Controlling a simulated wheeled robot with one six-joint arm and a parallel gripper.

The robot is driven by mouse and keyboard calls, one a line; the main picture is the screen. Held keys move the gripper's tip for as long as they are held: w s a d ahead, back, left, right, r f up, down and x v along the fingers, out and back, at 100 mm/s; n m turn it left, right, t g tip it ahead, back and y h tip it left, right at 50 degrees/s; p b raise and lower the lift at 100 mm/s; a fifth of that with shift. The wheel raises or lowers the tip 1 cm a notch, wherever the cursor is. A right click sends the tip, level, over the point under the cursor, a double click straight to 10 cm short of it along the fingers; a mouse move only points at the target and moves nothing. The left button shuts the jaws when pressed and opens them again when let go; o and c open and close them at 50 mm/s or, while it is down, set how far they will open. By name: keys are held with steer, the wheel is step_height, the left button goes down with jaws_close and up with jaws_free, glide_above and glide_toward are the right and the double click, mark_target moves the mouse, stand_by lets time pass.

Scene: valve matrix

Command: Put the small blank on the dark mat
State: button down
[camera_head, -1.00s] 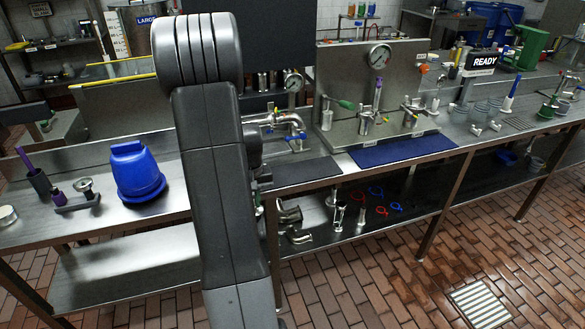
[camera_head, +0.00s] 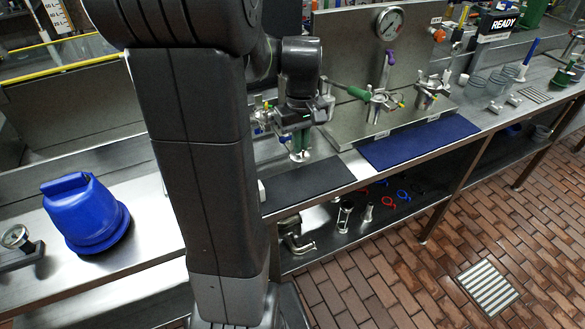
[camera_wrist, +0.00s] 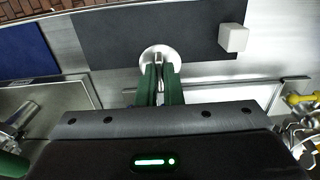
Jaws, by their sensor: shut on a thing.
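The small blank (camera_wrist: 147,54) is a round silvery disc in the wrist view, with a narrow upright part pinched between the green fingertips of my gripper (camera_wrist: 160,72). My gripper (camera_head: 300,136) is shut on it, and the blank (camera_head: 301,156) shows as a pale disc below the fingers in the head view. The dark mat (camera_head: 312,184) lies on the steel bench, and it also fills the top middle of the wrist view (camera_wrist: 120,35). The blank overlaps the mat's near edge in the wrist view. I cannot tell whether it touches the surface.
A pale cube (camera_wrist: 233,37) sits at the mat's right end in the wrist view. A blue mat (camera_head: 420,140) lies to the right in the head view. A panel with a gauge (camera_head: 389,24) and valves stands behind. A blue bucket-like object (camera_head: 85,215) stands left.

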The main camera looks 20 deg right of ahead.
step_height(320, 180, down, 10)
steer(key=shift+s+r, duration=0.1)
steer(key=shift+r, duration=0.05)
stand_by(0.3)
steer(key=shift+f+b, duration=0.2)
steer(key=shift+b, duration=0.1)
steer(key=c, duration=1.6)
jaws_free()
steer(key=shift+r, duration=0.1)
step_height(320, 180, up, 12)
steer(key=shift+r+p, duration=0.15)
steer(key=shift+p, duration=0.3)
